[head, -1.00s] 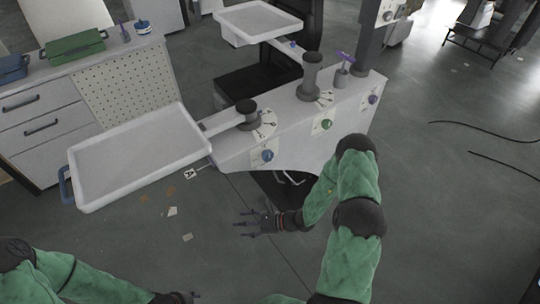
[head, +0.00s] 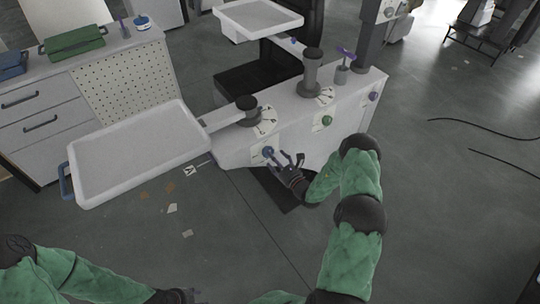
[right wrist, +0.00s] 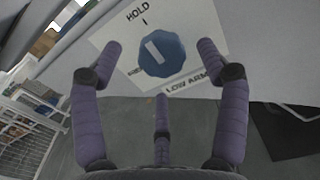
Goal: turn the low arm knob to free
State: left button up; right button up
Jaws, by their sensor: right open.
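The low arm knob (head: 268,152) is blue and sits on the front of the white column base. In the right wrist view the knob (right wrist: 162,54) is on a white plate reading HOLD above and LOW ARM below; a word at its left is partly unreadable. Its white mark slants to the upper left. My right gripper (head: 286,160) is open, with its purple fingers spread towards the knob. In the wrist view the fingers frame the knob without visibly gripping it. My left gripper (head: 188,295) is partly in view at the bottom edge; its fingers are unclear.
A green knob (head: 327,120) and a purple knob (head: 373,96) sit further along the same front. A white tray (head: 140,150) reaches out left on the low arm (head: 223,117). A drawer cabinet (head: 50,130) stands at the left.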

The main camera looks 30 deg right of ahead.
jog(key=shift+w+a+b, duration=0.15)
jog(key=shift+w+b, duration=0.15)
jog(key=shift+w, duration=1.45)
jog(key=c, duration=1.1)
jog(key=shift+r, duration=0.1)
